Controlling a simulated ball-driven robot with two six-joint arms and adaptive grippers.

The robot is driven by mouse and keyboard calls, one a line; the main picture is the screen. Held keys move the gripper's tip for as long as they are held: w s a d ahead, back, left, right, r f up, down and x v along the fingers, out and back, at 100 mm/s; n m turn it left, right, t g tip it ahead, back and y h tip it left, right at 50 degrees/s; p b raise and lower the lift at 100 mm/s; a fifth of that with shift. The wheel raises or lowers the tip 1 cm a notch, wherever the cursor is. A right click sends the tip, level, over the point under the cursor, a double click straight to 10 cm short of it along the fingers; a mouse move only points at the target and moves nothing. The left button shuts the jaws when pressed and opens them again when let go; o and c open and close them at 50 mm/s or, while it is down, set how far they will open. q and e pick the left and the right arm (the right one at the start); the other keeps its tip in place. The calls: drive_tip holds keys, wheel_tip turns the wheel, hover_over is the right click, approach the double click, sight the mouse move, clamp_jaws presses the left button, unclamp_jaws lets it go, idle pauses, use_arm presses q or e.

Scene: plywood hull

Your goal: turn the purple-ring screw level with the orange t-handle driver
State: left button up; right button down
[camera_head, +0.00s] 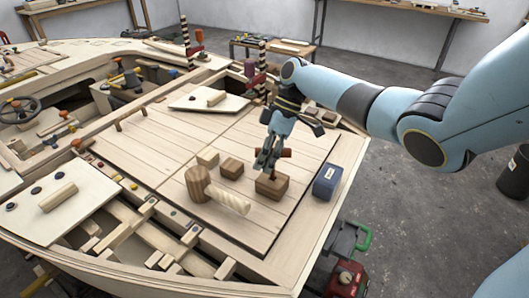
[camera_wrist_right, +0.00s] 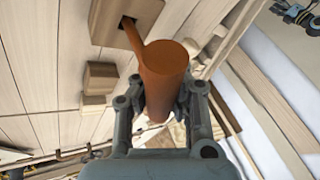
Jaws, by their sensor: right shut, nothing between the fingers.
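The orange t-handle driver (camera_wrist_right: 162,75) fills the middle of the right wrist view, with its thin bent shaft going into a hole in a wooden block (camera_wrist_right: 125,20). In the head view the driver's handle (camera_head: 286,152) shows as a small reddish-orange bar beside my right gripper (camera_head: 264,165), above the same brown block (camera_head: 271,188). My right gripper is shut and empty, close to the handle; whether it touches the handle is hard to tell. I cannot make out a purple-ring screw among the small coloured spots along the hull. My left gripper is out of view.
A wooden mallet (camera_head: 203,186) and two small blocks (camera_head: 231,168) (camera_head: 208,158) lie on the plank deck (camera_head: 160,150). A blue box (camera_head: 327,182) stands right of the brown block. A pale panel (camera_head: 75,203) with dark discs lies at left, beside open hull ribs.

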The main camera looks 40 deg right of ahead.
drive_tip(key=c, duration=2.1)
unclamp_jaws()
drive_tip(key=shift+f+b, duration=0.45)
drive_tip(key=shift+f, duration=0.15)
